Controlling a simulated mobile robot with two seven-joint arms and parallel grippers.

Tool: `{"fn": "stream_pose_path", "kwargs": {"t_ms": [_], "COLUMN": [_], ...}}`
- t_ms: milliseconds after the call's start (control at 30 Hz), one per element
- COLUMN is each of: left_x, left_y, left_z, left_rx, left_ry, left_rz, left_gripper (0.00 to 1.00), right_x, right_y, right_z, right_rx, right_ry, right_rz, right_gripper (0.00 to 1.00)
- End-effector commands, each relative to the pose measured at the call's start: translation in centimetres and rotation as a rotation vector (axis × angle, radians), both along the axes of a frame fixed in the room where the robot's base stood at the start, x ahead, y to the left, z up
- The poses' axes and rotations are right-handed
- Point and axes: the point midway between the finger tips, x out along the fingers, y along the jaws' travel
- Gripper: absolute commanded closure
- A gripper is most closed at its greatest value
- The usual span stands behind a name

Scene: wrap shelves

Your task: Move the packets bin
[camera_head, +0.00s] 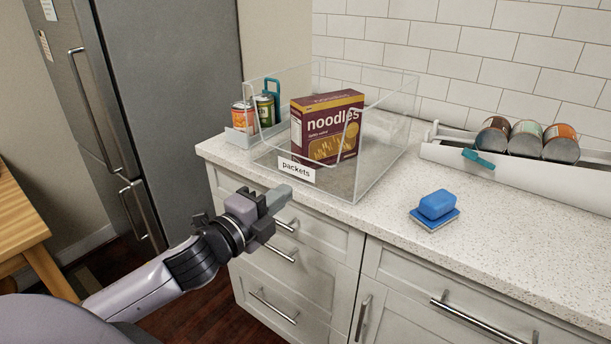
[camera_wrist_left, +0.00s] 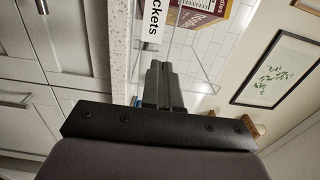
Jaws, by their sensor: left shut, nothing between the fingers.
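The packets bin (camera_head: 376,180) is a clear, open-topped box with a white "packets" label (camera_head: 297,171) on its front. It stands on the speckled counter near the left end. A purple and yellow noodles box (camera_head: 328,130) stands upright inside it. My left gripper (camera_head: 281,196) is shut and empty, in front of the bin and below its label, apart from it as far as I can tell. In the left wrist view the shut fingers (camera_wrist_left: 158,84) point toward the bin, with the label (camera_wrist_left: 153,22) just above them. My right gripper is not in view.
Cans (camera_head: 242,116) in a small holder stand left of the bin. A white rack (camera_head: 447,153) with several cans is at the back right. Counter between bin and sponges is clear. A fridge (camera_head: 170,90) stands left.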

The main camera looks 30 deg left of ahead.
Motion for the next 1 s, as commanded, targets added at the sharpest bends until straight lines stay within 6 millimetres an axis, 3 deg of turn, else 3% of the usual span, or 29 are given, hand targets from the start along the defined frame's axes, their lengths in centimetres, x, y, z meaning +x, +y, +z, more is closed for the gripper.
{"fn": "stream_pose_path", "kwargs": {"t_ms": [600,1000], "left_x": [7.1,8.1], "left_y": [-0.6,-0.7], "left_z": [0.1,0.0], "left_rx": [-0.002,-0.001], "left_ry": [0.000,0.000], "left_rz": [0.000,-0.002], "left_gripper": [1.00,1.00], "right_x": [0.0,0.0], "right_y": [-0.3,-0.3], "right_z": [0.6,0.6], "right_rx": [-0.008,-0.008], "right_ry": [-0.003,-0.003], "right_rz": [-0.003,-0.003], "right_gripper": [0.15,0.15]}}
